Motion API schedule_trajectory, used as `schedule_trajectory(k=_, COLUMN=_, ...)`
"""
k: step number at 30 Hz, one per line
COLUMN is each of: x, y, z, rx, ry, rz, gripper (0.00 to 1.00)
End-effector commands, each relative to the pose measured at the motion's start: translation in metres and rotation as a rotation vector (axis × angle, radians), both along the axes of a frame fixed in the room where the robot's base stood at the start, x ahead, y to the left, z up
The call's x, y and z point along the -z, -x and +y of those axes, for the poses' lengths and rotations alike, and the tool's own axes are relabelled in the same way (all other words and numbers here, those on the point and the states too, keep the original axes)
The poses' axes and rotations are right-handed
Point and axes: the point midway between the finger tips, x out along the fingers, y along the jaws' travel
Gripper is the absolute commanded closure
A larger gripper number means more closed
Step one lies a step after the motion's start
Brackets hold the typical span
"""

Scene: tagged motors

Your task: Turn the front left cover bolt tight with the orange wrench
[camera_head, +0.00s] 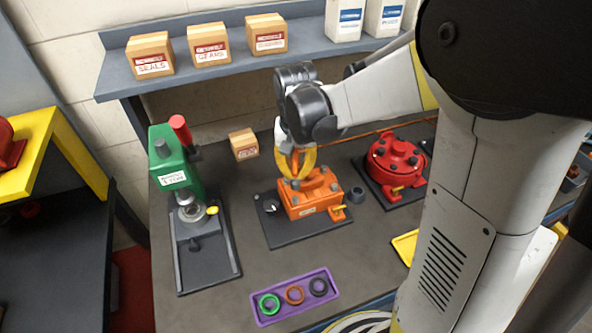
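An orange housing (311,200) with dark bolts on its cover sits on a dark plate (283,236) in the middle of the bench. My gripper (296,174) points down at the cover's back left part, with its yellow-orange fingers very close to it. I cannot tell whether the fingertips touch the cover or a bolt. A darker orange piece shows between the fingers; I cannot tell whether it is the wrench. A dark bolt head (296,185) shows on the cover just below the fingertips.
A green press (177,165) stands left. A red round housing (396,162) sits right. A purple tray (264,314) with green, orange and dark rings lies in front. A small carton (243,144) stands behind. A shelf (190,73) with boxes runs above.

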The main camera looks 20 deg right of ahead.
Motion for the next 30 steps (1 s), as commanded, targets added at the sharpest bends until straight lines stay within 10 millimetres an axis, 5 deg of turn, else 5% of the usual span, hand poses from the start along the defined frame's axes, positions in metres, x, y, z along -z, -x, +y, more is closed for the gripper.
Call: schedule_trajectory(k=30, x=0.03, y=0.0, z=0.0, rx=-1.842, ry=-0.001, rz=-0.002, gripper=1.0)
